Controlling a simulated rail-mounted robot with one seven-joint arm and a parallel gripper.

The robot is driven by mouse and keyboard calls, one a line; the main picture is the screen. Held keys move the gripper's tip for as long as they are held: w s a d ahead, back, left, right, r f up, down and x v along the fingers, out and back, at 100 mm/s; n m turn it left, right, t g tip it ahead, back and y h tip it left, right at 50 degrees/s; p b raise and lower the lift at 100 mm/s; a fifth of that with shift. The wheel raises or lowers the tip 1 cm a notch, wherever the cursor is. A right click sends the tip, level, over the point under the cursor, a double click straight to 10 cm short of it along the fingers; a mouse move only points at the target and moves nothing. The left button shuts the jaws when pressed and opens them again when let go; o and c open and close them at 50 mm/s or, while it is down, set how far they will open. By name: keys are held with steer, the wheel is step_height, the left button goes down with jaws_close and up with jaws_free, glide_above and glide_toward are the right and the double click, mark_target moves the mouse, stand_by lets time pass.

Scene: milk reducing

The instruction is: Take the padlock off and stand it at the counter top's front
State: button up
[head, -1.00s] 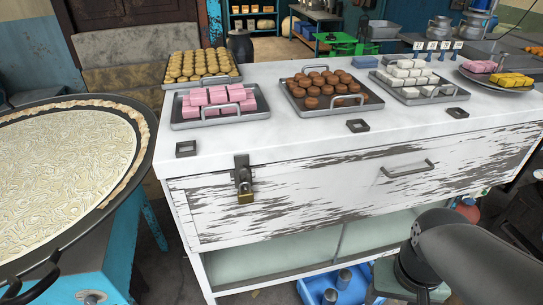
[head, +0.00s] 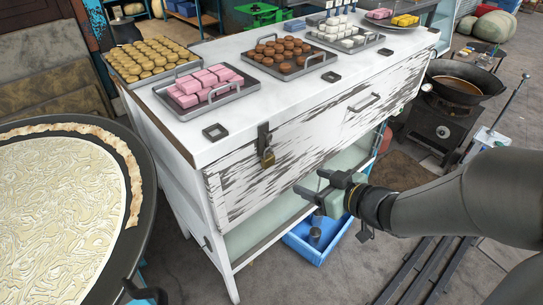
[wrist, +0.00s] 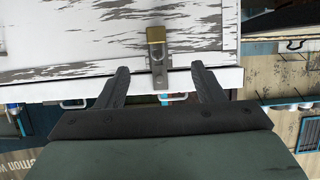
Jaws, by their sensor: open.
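The padlock (head: 267,159) is brass-coloured and hangs from a dark metal hasp (head: 264,137) on the front of a worn white drawer, near its left end. In the wrist view, which appears upside down, the padlock (wrist: 156,35) is above the hasp (wrist: 158,65). The white counter top (head: 262,104) is above the drawer. My gripper (head: 316,184) is open and empty, in front of the drawer, lower than the padlock and to its right. In the wrist view my fingers (wrist: 160,69) are spread on either side of the hasp's line, apart from it.
Small dark square frames (head: 215,132) lie along the counter top's front. Trays of pink blocks (head: 204,84), brown sweets and white pieces stand behind them. A large round pan (head: 70,220) is at the left. A blue crate (head: 305,248) sits below. The drawer handle (head: 364,102) sticks out.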

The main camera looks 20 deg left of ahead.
glide_toward(271, 162)
steer(key=x, duration=0.4)
steer(key=shift+s+a+f+p, duration=0.15)
steer(key=shift+s+f+p, duration=0.15)
steer(key=shift+w+r+p+x, duration=0.15)
steer(key=shift+p+x, duration=0.25)
steer(key=shift+x, duration=0.95)
steer(key=shift+w+r+p+x, duration=0.1)
steer(key=shift+p+x, duration=0.25)
steer(key=shift+x, duration=1)
steer(key=c, duration=1.1)
